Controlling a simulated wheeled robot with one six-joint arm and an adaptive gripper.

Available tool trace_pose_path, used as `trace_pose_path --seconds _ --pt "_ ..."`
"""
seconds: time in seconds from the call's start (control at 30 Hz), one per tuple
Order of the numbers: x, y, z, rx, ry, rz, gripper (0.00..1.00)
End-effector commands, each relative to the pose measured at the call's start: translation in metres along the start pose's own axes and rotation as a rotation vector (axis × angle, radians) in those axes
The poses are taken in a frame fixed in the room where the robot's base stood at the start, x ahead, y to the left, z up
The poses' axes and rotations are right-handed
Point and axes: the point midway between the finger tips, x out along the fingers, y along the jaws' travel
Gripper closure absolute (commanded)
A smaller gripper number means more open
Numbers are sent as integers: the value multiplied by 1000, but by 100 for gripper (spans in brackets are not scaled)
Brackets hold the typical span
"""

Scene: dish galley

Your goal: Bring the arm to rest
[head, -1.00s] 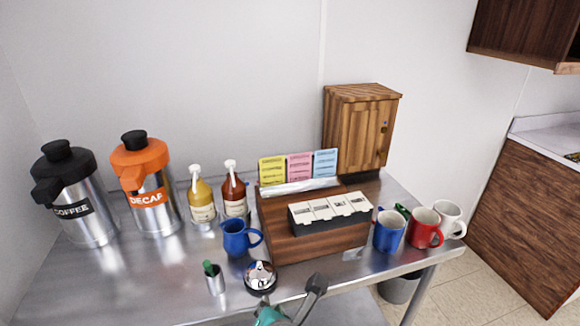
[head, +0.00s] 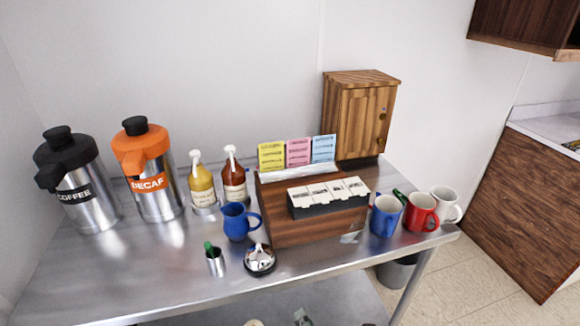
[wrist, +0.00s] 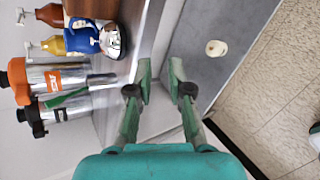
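My gripper (wrist: 161,80) shows in the wrist view with its two teal fingers apart and nothing between them. It hangs beside the front edge of the steel counter, with the lower shelf beyond its fingertips. In the head view only a small grey-green piece, probably of my arm or gripper, shows at the bottom edge. The steel counter (head: 120,287) carries the black coffee dispenser (head: 77,185), the orange decaf dispenser (head: 150,170), a blue pitcher (head: 236,222) and a wooden organiser (head: 305,227). My gripper touches none of these as far as I can see.
A chrome-domed item (head: 260,258) and a metal cup (head: 215,263) stand near the counter's front edge. Blue (head: 384,217), red (head: 420,213) and white (head: 447,203) mugs stand at the right. A small pale object (wrist: 216,47) lies on the lower shelf.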

Motion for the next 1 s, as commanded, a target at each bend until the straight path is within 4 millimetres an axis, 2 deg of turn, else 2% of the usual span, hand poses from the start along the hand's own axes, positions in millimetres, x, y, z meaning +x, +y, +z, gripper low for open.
trace_pose_path --seconds 0.03,0.1,0.27,0.47,0.77,1.0 --pt "1 -19 2 61 -5 -2 81" --pt "0 -38 5 153 -12 14 81" --pt "-8 -80 9 371 -19 48 81" --pt "-29 -130 12 656 -21 93 81" --pt "-81 -192 11 1108 -10 171 81" --pt "-138 -228 8 1480 3 251 81"
